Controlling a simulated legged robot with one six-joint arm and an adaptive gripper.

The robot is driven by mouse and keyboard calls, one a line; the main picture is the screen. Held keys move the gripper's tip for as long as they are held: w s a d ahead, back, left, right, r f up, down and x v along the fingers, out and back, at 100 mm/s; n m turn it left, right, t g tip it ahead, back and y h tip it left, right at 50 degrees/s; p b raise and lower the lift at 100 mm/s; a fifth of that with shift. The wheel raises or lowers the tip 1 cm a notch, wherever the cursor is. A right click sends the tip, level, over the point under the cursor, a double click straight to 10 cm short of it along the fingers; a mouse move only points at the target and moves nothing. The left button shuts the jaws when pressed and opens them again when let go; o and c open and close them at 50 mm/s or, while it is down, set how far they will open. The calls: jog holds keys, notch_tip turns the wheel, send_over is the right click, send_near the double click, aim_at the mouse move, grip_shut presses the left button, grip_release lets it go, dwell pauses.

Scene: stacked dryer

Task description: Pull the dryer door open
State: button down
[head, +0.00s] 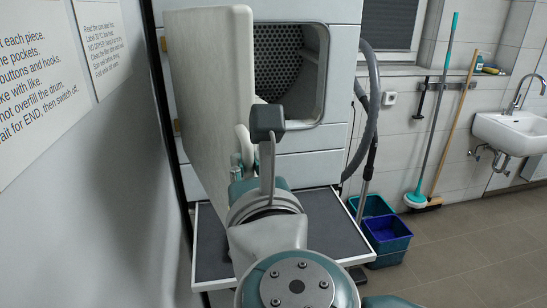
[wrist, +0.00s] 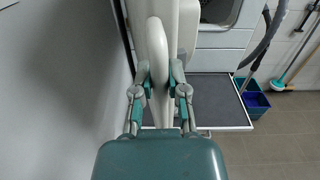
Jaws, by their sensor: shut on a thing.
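The dryer door (head: 212,80) is a thick pale panel standing wide open, swung toward me and to the left. The dryer drum (head: 278,55), dark and perforated, shows in the round-cornered opening to the right of the door. The pale curved door handle (wrist: 156,48) rises between my gripper's fingers in the wrist view; its top also shows in the head view (head: 243,135). My gripper (wrist: 163,82) is shut on the handle, one finger on each side. In the head view my own arm hides most of the gripper (head: 243,165) and the lower door.
A dark pull-out shelf (head: 335,235) extends below the dryer. A wall with printed signs (head: 35,80) runs close on the left. A grey hose (head: 370,110), blue and teal buckets (head: 385,232), brooms (head: 455,125) and a sink (head: 512,130) are right. Floor at lower right is clear.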

jog(key=s+a+m+h, duration=0.1)
jog(key=s+a+h, duration=0.1)
jog(key=a, duration=1.1)
jog(key=shift+s, duration=0.8)
jog(key=shift+a+m, duration=0.15)
jog(key=shift+m, duration=0.15)
jog(key=c, duration=0.9)
grip_release()
jog(key=s, duration=0.7)
jog(key=shift+s+f, duration=0.15)
jog(key=shift+s, duration=0.1)
